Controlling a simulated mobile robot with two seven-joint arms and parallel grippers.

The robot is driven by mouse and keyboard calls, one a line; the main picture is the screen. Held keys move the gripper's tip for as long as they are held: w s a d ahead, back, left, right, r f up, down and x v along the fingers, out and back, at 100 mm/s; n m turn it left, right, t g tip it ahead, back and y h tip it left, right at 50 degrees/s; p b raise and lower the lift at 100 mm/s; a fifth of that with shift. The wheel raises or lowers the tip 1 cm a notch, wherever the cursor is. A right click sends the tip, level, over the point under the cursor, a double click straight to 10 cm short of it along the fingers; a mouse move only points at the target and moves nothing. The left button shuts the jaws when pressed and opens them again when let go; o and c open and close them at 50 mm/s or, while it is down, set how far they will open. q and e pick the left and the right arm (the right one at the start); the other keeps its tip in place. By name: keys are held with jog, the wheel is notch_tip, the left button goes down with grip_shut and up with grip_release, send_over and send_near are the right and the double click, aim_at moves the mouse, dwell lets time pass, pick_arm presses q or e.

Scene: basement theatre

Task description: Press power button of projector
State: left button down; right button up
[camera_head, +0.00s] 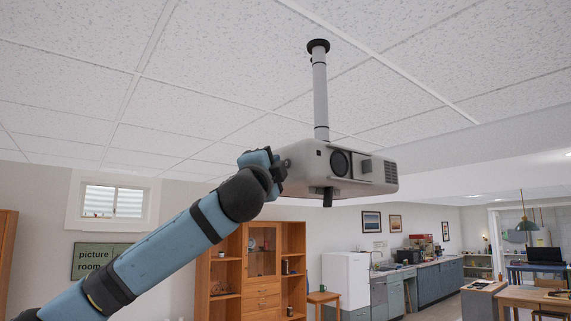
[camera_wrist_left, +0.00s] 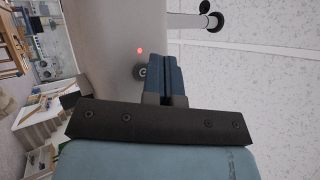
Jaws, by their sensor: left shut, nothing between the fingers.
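The grey projector (camera_head: 335,172) hangs from a ceiling pole, its lens facing me in the head view. My left gripper (camera_head: 284,163) is at the projector's left side, partly hidden by its own wrist. In the wrist view the left gripper (camera_wrist_left: 163,62) is shut and empty, with its fingers over the projector's pale side panel (camera_wrist_left: 110,35). A round dark button (camera_wrist_left: 140,72) with a light centre is just left of the fingertips, partly covered by them. A small red light (camera_wrist_left: 139,50) glows near it. I cannot tell whether the fingers touch the panel. My right gripper is not in view.
The white pole (camera_head: 320,95) rises from the projector to the tiled ceiling (camera_head: 230,70) close above. A wooden cabinet (camera_head: 262,270), white fridge (camera_head: 346,280) and kitchen counter (camera_head: 425,285) stand far below and behind. The air below the projector looks clear.

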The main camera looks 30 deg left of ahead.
pick_arm(q)
jog(key=shift+w+d, duration=0.15)
jog(key=shift+w, duration=0.2)
jog(key=shift+w, duration=0.15)
dwell(0.3)
jog(key=shift+s+a, duration=0.25)
jog(key=shift+s, duration=0.45)
jog(key=shift+s+a+b, duration=0.3)
jog(key=shift+s+a, duration=0.1)
jog(key=shift+s, duration=0.5)
jog(key=shift+s+a+b, duration=0.3)
jog(key=shift+s+a, duration=0.05)
jog(key=shift+s, duration=0.6)
jog(key=shift+s+a+b, duration=0.3)
jog(key=shift+s+a, duration=0.1)
jog(key=shift+s, duration=0.5)
jog(key=shift+s, duration=0.1)
